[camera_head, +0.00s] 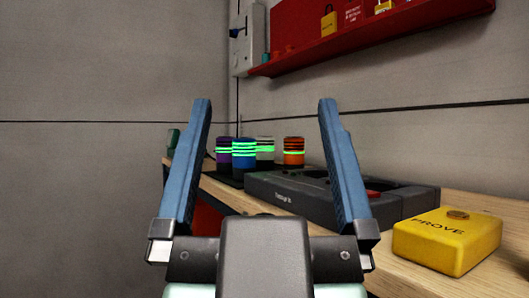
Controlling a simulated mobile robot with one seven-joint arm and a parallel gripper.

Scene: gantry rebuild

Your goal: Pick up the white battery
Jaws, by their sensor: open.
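The white battery (266,149), a short cylinder with glowing green bands, stands upright at the far part of the wooden bench (490,205). The blue battery (244,154) stands in front of it and covers part of its left side. A purple battery (223,152) stands to the left, and an orange battery (294,151) to the right. My gripper (265,103) is open and empty, its two blue fingers wide apart. In the picture the batteries appear between the fingers, farther off.
A dark grey tray-like device (285,197) lies on the bench nearer than the batteries. A red shelf (375,38) juts from the wall above.

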